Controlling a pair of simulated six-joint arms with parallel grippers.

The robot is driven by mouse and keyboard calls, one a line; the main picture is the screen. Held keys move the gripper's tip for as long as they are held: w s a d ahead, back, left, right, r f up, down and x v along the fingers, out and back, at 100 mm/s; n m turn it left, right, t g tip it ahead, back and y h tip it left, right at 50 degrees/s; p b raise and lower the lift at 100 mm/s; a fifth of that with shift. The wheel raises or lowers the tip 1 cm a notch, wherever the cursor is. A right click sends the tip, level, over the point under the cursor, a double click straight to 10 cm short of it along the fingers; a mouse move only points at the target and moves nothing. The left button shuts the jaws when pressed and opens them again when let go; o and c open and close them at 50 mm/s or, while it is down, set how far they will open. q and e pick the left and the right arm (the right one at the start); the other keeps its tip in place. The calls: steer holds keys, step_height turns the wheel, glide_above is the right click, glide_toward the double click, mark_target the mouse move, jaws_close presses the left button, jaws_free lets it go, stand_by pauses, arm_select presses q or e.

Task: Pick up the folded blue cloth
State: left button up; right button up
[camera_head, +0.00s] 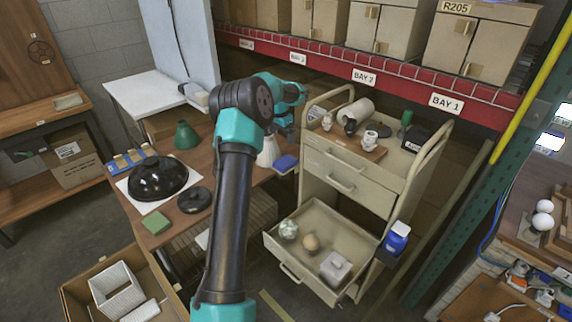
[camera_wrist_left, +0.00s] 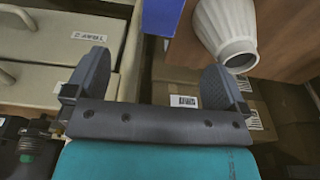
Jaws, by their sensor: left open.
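The folded blue cloth (camera_head: 286,163) lies at the right edge of the wooden table, beside the white shade and close to the beige cart. In the left wrist view, the blue cloth (camera_wrist_left: 163,14) shows at the top edge, partly cut off, beyond the fingertips. My left gripper (camera_wrist_left: 157,75) is open, with nothing between its fingers. In the head view my left gripper (camera_head: 290,133) is small and partly hidden by its own wrist, above and behind the cloth, apart from it. My right gripper is not in view.
A white ribbed shade (camera_wrist_left: 228,28) stands right beside the cloth. The beige cart (camera_head: 345,165), with its lower drawer (camera_head: 340,232) pulled out, is close on the right. A black dome (camera_head: 158,177), green shade (camera_head: 186,135) and green cloth (camera_head: 156,222) are farther left on the table.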

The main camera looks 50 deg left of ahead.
arm_select(q)
glide_above(285, 161)
steer(key=f, duration=0.6)
steer(key=s+f, duration=0.1)
steer(key=f, duration=0.3)
steer(key=shift+d, duration=0.25)
steer(key=shift+w+a+f, duration=0.1)
steer(key=shift+w+f, duration=0.1)
steer(key=shift+f, duration=0.65)
steer(key=shift+w+a+f, duration=0.1)
steer(key=shift+w+f, duration=0.1)
steer(key=shift+f, duration=0.65)
steer(key=shift+w+a+f, duration=0.1)
steer(key=shift+w+f, duration=0.1)
steer(key=shift+f, duration=0.65)
steer(key=c, duration=0.9)
